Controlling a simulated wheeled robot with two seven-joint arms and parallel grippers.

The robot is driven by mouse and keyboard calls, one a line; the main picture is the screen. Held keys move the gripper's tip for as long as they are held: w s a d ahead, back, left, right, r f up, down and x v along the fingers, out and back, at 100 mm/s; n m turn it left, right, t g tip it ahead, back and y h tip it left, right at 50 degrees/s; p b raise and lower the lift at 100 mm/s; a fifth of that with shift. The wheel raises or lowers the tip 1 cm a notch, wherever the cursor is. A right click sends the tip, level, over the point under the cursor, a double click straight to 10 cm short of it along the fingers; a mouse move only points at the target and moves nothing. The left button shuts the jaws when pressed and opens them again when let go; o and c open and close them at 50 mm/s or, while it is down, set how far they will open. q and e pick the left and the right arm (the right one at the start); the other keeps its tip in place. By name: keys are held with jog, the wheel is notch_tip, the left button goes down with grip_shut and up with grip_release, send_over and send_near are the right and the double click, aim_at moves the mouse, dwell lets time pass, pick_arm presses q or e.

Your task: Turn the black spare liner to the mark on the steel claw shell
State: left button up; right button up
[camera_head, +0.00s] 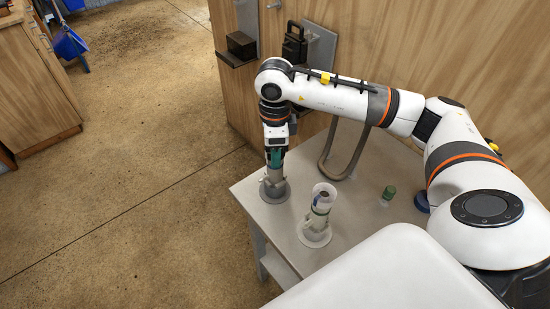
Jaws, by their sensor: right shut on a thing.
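The steel claw shell (273,178) stands upright in a round grey base (274,193) at the table's left corner. My right gripper (275,160) points straight down at the top of this shell, with its teal-tipped fingers shut at the shell's mouth. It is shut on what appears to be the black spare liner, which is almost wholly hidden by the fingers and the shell. The mark on the shell is too small to make out. My left gripper is not in view.
A pale, clear-walled shell (322,198) with something dark inside stands in a second base (314,236), right of the steel one. A green-capped item (389,192) and a curved grey tube (341,160) are farther right and back. The table (272,222) is bare between the bases.

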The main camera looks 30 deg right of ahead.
jog(key=o, duration=1.5)
jog(key=shift+c, duration=0.6)
jog(key=shift+r, duration=0.1)
jog(key=shift+r+p, duration=1)
jog(key=shift+r, duration=0.9)
